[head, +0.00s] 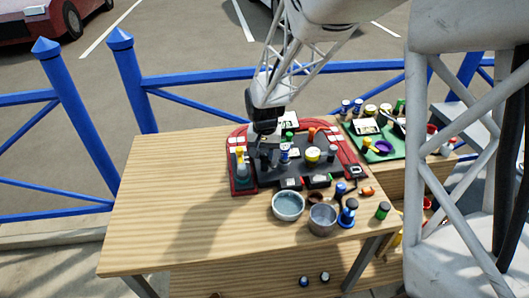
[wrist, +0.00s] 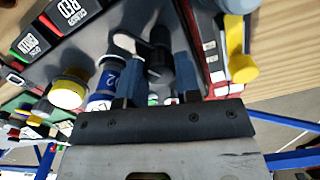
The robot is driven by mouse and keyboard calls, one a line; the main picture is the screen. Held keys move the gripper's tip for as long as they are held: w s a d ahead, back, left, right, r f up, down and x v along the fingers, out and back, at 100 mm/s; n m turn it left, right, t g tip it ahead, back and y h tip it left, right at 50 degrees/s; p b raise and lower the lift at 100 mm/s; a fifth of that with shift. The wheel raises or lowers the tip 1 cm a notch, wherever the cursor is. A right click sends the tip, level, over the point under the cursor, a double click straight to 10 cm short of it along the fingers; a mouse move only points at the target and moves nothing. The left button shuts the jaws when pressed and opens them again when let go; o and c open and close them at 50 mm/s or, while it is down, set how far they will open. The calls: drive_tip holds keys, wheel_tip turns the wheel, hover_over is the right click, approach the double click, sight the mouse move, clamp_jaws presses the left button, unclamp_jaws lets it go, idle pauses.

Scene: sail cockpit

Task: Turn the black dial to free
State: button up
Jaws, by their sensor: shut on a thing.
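The black dial (wrist: 160,62) stands up from the dark panel in the wrist view. My gripper (wrist: 160,90) has one dark finger on each side of it and is shut on it. In the head view my gripper (head: 264,148) reaches down to the left part of the dark grey panel (head: 300,170) and hides most of the dial. I cannot read which mark the dial points to.
A blue knob (wrist: 104,85) stands close beside the fingers, with a yellow knob (wrist: 70,88) farther left. A yellow lever (wrist: 237,45) is on the other side. Two bowls (head: 288,205) stand in front of the panel. The table's left half (head: 170,200) is clear.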

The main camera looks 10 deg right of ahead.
sight(265, 153)
drive_tip(key=shift+r, duration=0.1)
drive_tip(key=o, duration=0.9)
drive_tip(key=shift+r, duration=3.85)
drive_tip(key=shift+s+d+r, duration=0.15)
drive_tip(key=shift+s+r, duration=0.2)
drive_tip(key=shift+s, duration=0.05)
drive_tip(key=shift+s+d+r+n+t, duration=0.5)
drive_tip(key=shift+s+d+r, duration=0.85)
drive_tip(key=shift+s, duration=3.6)
drive_tip(key=shift+s+d+r+n+t, duration=0.5)
drive_tip(key=shift+s+r, duration=1.4)
drive_tip(key=shift+s, duration=3.05)
drive_tip(key=shift+s+d+r+n+t, duration=0.4)
drive_tip(key=shift+s+d+r, duration=1.05)
drive_tip(key=shift+s, duration=3.5)
